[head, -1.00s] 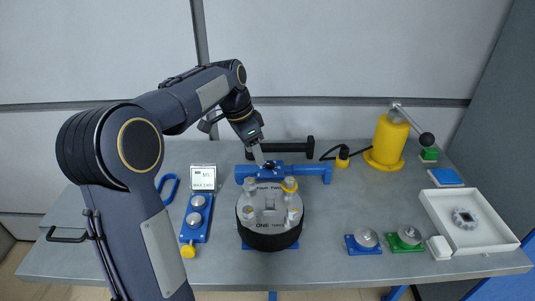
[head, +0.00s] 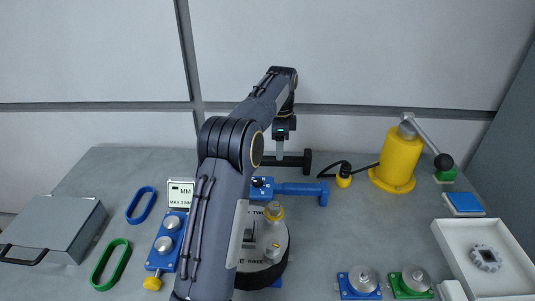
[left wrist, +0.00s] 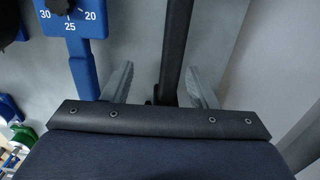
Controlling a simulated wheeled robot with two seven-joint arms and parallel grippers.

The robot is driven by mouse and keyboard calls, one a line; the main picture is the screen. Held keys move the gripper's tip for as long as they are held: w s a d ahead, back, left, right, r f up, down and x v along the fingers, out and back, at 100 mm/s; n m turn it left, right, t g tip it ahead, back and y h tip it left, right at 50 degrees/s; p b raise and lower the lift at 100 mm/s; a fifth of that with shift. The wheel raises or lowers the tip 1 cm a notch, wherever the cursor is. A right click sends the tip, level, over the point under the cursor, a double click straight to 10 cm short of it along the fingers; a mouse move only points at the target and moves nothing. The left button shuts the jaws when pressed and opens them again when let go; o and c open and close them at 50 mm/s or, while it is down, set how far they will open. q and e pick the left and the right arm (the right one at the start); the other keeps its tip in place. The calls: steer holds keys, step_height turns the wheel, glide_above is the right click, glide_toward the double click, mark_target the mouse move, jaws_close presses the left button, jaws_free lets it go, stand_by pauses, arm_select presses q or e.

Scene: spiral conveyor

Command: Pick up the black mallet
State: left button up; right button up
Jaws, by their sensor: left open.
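The black mallet (head: 307,161) lies on the grey table near the back edge, behind a blue clamp-like tool (head: 300,188). Its right end shows in the head view; my left arm hides part of the rest. My left gripper (head: 280,148) points down over the mallet's handle, with its jaws open. In the left wrist view, the dark handle (left wrist: 176,40) runs between the two grey fingers of my left gripper (left wrist: 160,86), with a gap on either side. The blue tool, with a numbered scale (left wrist: 84,50), is at upper left there. My right gripper is not in view.
A yellow press (head: 397,160) with a lever stands at right. A white tray (head: 455,235) is at far right. A grey box (head: 50,225) is at left.

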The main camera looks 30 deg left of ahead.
mark_target(272, 161)
arm_select(q)
steer(key=shift+w+f, duration=0.15)
steer(key=shift+w, duration=0.3)
steer(key=shift+w+f, duration=0.25)
steer(key=shift+f, duration=0.05)
steer(key=shift+s+f, duration=0.15)
steer(key=shift+f, duration=0.65)
steer(key=shift+w+a+f, duration=0.1)
steer(key=shift+w+f, duration=0.1)
steer(key=shift+f, duration=1.15)
steer(key=shift+w+a+f, duration=0.1)
steer(key=shift+w+f, duration=0.1)
steer(key=shift+f, duration=1.15)
jaws_close()
